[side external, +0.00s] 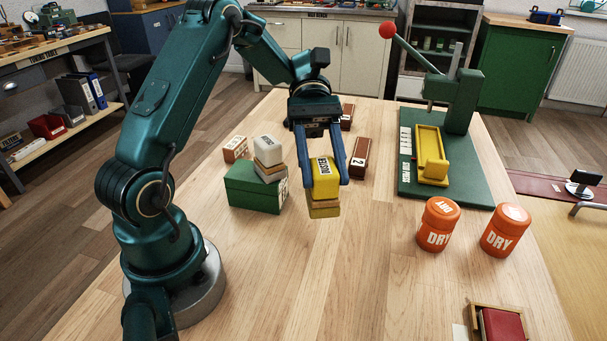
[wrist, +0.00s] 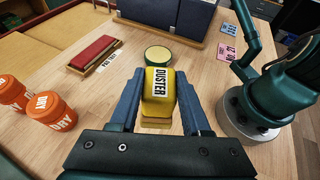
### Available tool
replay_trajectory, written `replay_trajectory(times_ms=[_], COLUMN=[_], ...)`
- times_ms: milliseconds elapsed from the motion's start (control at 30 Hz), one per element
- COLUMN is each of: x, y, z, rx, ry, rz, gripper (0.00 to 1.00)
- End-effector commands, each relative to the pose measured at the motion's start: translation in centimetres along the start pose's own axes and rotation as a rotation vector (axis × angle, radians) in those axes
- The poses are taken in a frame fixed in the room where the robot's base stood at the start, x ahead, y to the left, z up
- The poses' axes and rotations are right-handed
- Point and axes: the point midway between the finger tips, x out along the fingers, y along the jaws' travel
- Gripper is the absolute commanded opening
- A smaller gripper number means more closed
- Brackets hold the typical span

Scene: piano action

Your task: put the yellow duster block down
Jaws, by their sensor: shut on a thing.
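The yellow duster block (side external: 324,172) has a white DUSTER label and tan and yellow layers at its lower end. My gripper (side external: 328,184) is shut on it, one blue finger on each side. In the wrist view the duster block (wrist: 158,86) sits between the fingers of my gripper (wrist: 157,108), label facing up the picture's right side. The block is over the middle of the wooden table (side external: 300,285). I cannot tell for sure whether its underside touches the tabletop.
A green box (side external: 252,192) with stacked blocks stands left of the duster. Brown blocks (side external: 360,158) stand behind. A green press (side external: 455,105) is at right, with two orange DRY tins (side external: 438,224) in front. A red pad (side external: 500,324) lies front right. The front middle is clear.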

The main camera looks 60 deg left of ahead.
Motion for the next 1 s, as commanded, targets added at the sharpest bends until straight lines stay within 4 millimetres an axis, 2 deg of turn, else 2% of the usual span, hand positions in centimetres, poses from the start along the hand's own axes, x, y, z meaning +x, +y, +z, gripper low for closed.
replay_trajectory(times_ms=[500,733,1000], x=[10.9,12.6,13.8], y=[3.0,3.6,3.6], z=[-1.9,-2.5,-5.5], rx=[-0.001,-0.002,-0.003], ry=[-0.003,0.000,0.000], rz=[-0.007,-0.001,-0.002], gripper=[0.00,0.00,0.00])
